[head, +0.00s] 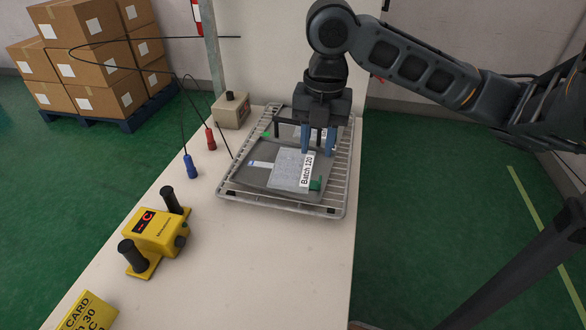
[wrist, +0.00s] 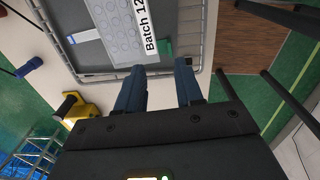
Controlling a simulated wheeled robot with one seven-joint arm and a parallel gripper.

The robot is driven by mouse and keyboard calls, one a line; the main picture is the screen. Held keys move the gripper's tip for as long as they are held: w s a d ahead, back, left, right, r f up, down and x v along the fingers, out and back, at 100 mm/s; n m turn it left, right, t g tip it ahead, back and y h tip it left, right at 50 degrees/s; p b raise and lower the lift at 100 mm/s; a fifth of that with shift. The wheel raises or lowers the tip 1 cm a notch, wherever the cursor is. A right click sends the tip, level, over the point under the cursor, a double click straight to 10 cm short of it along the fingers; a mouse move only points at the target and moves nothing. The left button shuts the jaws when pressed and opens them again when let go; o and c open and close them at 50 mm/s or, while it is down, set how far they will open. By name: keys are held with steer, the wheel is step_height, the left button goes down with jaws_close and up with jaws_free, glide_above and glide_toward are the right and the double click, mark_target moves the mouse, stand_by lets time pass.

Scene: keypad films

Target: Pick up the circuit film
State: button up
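The circuit film (head: 290,168) is a pale sheet with rows of round marks and a white "Batch 120" label. It lies on a grey plate (head: 262,180) in a wire tray (head: 278,206) on the table. In the wrist view the film (wrist: 120,32) is ahead of the fingers, partly cut off by the top edge. My gripper (head: 318,152) has blue fingers pointing down over the tray, near the label end of the film. In the wrist view the fingers (wrist: 160,74) are apart with nothing between them. I cannot tell the exact height above the film.
A yellow meter (head: 157,232) with black knobs stands at the front left. Red (head: 210,138) and blue (head: 191,166) probes and a beige box (head: 231,110) are left of the tray. A green clip (head: 316,184) sits by the label.

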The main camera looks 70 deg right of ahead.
steer(key=shift+s+d+f, duration=0.15)
steer(key=shift+s+d, duration=0.1)
steer(key=shift+s, duration=0.25)
steer(key=shift+s+f, duration=0.1)
steer(key=shift+f, duration=0.25)
steer(key=shift+f+p, duration=0.35)
steer(key=shift+f, duration=3.1)
jaws_close()
